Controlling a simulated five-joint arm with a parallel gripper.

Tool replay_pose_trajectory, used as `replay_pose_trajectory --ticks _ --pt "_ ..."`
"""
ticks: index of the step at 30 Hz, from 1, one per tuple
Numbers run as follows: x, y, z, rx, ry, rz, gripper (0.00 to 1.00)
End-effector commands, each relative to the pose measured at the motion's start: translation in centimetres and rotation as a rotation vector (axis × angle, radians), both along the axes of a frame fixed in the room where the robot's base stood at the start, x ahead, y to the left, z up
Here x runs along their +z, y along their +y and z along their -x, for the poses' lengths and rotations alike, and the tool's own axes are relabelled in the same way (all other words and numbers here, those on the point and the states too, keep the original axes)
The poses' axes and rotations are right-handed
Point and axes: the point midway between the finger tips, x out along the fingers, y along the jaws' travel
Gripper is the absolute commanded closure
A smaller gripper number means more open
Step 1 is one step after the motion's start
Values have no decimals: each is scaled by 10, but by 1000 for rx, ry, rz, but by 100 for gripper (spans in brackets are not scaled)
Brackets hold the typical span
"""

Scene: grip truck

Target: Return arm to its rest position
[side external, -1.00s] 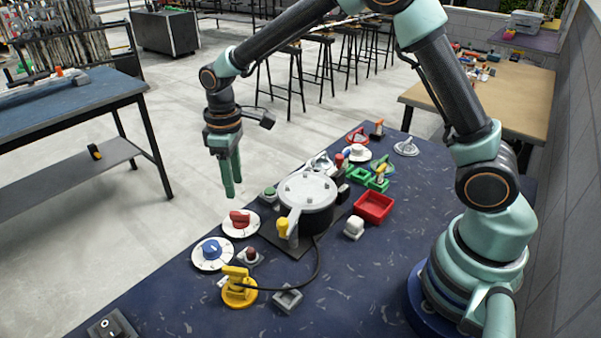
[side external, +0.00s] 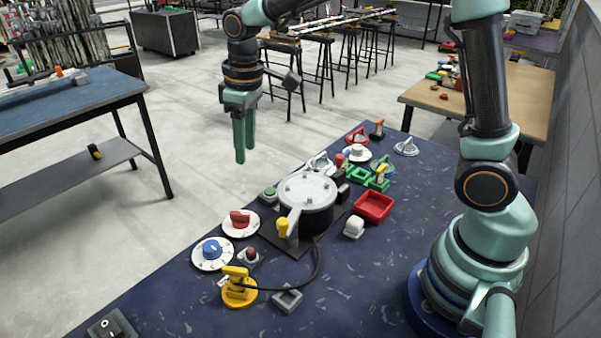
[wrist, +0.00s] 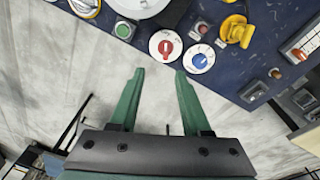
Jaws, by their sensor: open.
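My gripper (side external: 241,160) hangs in the air with its green fingers pointing down, above the far left edge of the dark blue table. In the wrist view my gripper (wrist: 158,72) is open, its two green fingers apart with nothing between them. The floor shows between and below the fingers there. My arm rises from its base at the right of the side view and folds up and over the table.
The dark blue table (side external: 345,285) carries a grey round device (side external: 306,192), a red-knob dial (side external: 241,222), a blue-knob dial (side external: 212,253), a yellow device (side external: 239,288) and a red tray (side external: 374,207). Space around my gripper is free. A grey wall (side external: 565,180) stands at right.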

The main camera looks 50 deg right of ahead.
Motion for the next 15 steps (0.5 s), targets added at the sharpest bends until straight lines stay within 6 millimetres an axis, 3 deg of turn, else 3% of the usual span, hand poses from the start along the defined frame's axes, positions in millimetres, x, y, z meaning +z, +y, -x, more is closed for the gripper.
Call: replay_pose_trajectory --ticks 1,6,15 --pt "14 -8 10 -31 -33 -7 52" --pt "42 -28 42 -131 -121 -30 52" --pt "63 -57 102 -302 -276 -74 52"
